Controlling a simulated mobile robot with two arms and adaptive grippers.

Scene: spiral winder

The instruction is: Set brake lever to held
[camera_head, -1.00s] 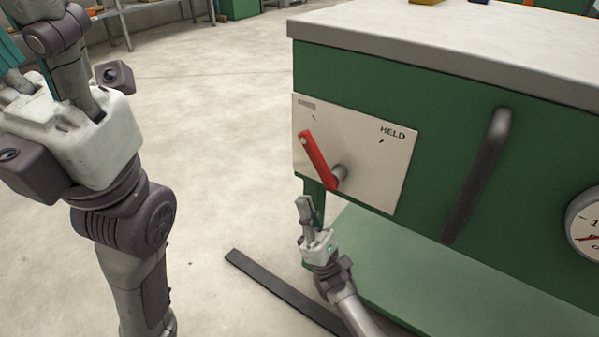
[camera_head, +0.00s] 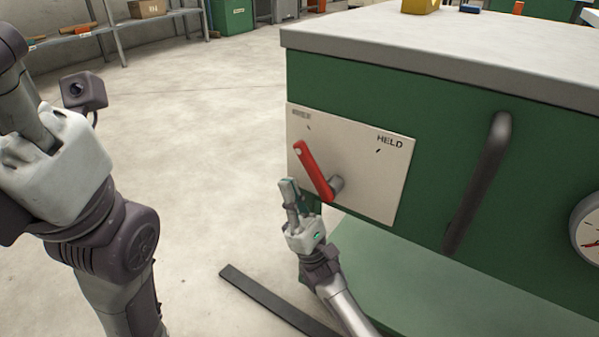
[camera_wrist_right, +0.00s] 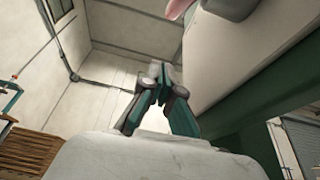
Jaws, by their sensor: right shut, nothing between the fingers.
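The red brake lever (camera_head: 315,170) sits on a white plate (camera_head: 370,185) on the green machine's side.
The machine has a grey top (camera_head: 450,60), a dark vertical handle (camera_head: 478,185) and a dial gauge (camera_head: 588,228) at right. A green base (camera_head: 420,280) juts out below. A dark strip (camera_head: 270,300) lies on the floor. Floor to the left is clear.

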